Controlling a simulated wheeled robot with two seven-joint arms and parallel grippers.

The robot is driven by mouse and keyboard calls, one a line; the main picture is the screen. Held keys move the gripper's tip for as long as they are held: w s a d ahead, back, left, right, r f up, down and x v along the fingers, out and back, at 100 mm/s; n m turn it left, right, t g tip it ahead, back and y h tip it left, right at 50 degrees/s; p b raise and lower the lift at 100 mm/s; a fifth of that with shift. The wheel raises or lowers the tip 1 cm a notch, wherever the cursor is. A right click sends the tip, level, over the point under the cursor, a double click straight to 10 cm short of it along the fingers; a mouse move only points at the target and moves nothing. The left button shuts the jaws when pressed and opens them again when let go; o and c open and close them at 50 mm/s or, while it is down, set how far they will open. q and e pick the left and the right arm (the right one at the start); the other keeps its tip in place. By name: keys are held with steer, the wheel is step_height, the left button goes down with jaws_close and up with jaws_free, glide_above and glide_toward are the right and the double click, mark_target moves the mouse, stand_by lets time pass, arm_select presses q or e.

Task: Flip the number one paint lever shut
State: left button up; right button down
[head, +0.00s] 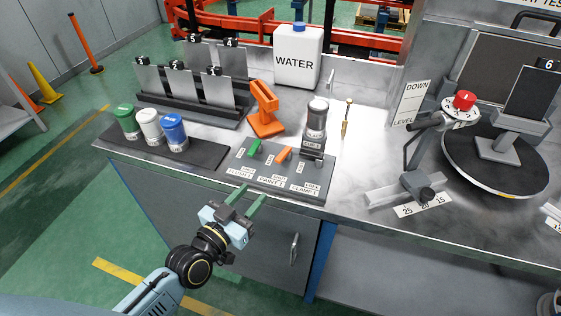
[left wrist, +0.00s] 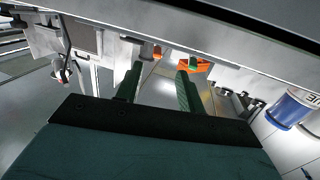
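The control panel (head: 275,183) lies on the bench top, with labels reading flush, paint and clamp along its front. An orange lever (head: 284,154) stands behind the paint label, and a green lever (head: 254,146) is to its left, behind the flush label. A grey-topped cylinder (head: 316,118) stands in the clamp at the panel's right. My left gripper (head: 249,199) is open and empty, in front of the bench edge and apart from both levers. Its two green fingers also show spread in the left wrist view (left wrist: 159,82). My right gripper is out of view.
An orange holder (head: 265,112) stands behind the panel. Green, white and blue cans (head: 173,133) stand at the left, with numbered grey plates (head: 178,85) behind. A water jug (head: 297,56) is at the back. A turntable (head: 495,165) stands at the right.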

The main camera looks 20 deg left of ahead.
mark_target(281, 156)
arm_select(q)
steer(key=shift+w+d+r, duration=0.2)
steer(key=shift+w+r, duration=0.35)
steer(key=shift+r, duration=0.05)
steer(key=b+x, duration=0.1)
steer(key=x, duration=0.9)
steer(key=shift+w+d, duration=0.15)
steer(key=shift+w, duration=0.2)
steer(key=shift+w+d+r, duration=0.1)
steer(key=shift+w, duration=0.3)
steer(key=shift+w+d+b, duration=0.1)
steer(key=shift+w+b, duration=0.2)
steer(key=shift+w, duration=0.05)
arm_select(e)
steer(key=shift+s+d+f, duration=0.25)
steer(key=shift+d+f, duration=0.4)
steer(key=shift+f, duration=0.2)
